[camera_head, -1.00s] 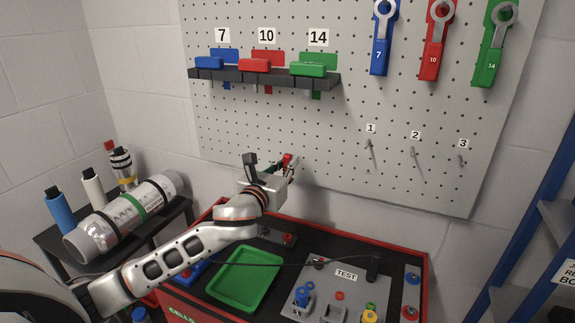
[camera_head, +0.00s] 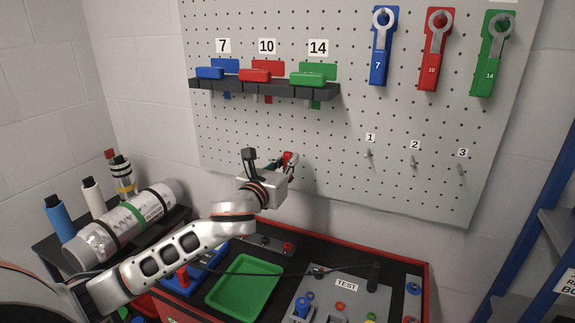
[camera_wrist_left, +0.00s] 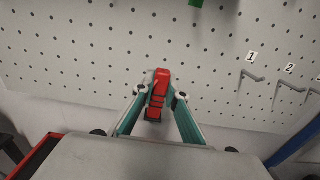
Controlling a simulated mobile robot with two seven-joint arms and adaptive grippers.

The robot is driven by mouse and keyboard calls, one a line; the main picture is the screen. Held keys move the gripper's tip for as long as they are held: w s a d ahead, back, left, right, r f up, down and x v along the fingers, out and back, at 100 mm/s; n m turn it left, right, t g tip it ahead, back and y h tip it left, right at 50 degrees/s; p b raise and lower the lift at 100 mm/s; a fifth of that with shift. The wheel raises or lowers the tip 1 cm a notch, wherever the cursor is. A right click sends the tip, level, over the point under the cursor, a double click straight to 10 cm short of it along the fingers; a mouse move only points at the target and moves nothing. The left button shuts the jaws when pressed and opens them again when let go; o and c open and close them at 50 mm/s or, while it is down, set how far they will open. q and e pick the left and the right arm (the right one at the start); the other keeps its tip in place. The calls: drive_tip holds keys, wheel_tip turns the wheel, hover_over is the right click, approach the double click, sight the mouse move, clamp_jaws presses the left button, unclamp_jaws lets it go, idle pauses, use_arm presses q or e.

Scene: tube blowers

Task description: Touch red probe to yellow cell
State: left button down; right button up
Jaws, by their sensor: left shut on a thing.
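My left gripper (camera_head: 286,163) is raised above the back edge of the workbench, in front of the pegboard. In the left wrist view its fingers (camera_wrist_left: 160,94) are closed on the red probe (camera_wrist_left: 158,88), which points away toward the board. In the head view the red probe (camera_head: 288,158) shows only as a small red and dark piece at the fingers. A small yellow piece (camera_head: 370,317) on the test panel (camera_head: 340,295) is cut by the bottom edge; I cannot tell if it is the yellow cell. The probe is well apart from it. My right gripper is not in view.
A green tray (camera_head: 243,290) and a blue tray (camera_head: 205,275) lie left of the test panel. A thin dark cable (camera_head: 265,275) crosses above the green tray. Wrenches (camera_head: 436,50) hang on the pegboard (camera_head: 320,130). A rack with a large cylinder (camera_head: 125,222) stands at left.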

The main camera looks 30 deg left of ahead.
use_arm(q)
drive_tip(key=shift+r, duration=1.1)
